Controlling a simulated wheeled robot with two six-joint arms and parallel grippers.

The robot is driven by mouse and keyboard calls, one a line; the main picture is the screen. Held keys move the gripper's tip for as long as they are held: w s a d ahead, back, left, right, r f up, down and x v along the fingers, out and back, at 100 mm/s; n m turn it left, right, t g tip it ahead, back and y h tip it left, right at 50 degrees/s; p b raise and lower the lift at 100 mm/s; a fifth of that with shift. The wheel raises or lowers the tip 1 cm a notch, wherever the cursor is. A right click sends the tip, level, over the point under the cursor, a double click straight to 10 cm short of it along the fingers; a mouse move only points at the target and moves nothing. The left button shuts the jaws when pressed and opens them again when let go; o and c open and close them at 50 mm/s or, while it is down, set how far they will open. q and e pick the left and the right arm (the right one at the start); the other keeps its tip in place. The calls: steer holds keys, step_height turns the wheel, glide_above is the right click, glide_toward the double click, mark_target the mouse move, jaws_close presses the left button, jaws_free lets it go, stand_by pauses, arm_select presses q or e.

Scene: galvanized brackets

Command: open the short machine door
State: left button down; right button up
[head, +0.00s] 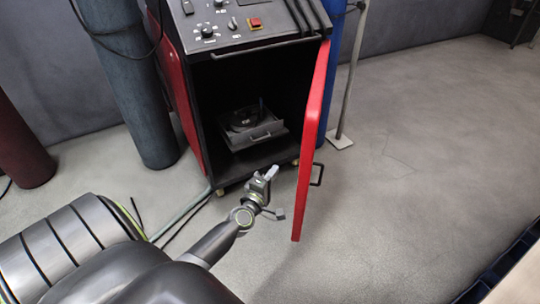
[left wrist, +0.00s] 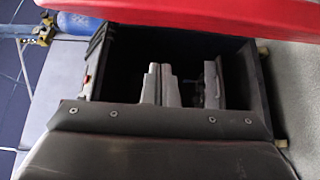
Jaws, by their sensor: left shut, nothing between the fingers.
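The short machine door (head: 314,135) is a red panel standing wide open, swung out from the right side of the dark machine cabinet (head: 185,100). Its black handle (head: 317,175) shows on the outer face. In the left wrist view the red door (left wrist: 220,15) crosses the top. My left gripper (head: 271,173) is in front of the cabinet opening, left of the door's inner side and apart from it. Its fingers (left wrist: 160,84) are together and empty in the left wrist view. My right gripper is not in view.
Inside the cabinet is a grey drawer-like tray (head: 256,137) with a dark item. Controls (head: 230,25) sit on top. A blue-grey cylinder (head: 135,90) stands left, a dark red cylinder (head: 20,150) farther left, and a blue cylinder (head: 333,60) behind the door. The right floor is clear.

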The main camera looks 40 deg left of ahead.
arm_select(q)
steer(key=w+d, duration=0.2)
steer(key=w, duration=0.3)
steer(key=shift+w+d, duration=0.35)
steer(key=shift+d, duration=0.05)
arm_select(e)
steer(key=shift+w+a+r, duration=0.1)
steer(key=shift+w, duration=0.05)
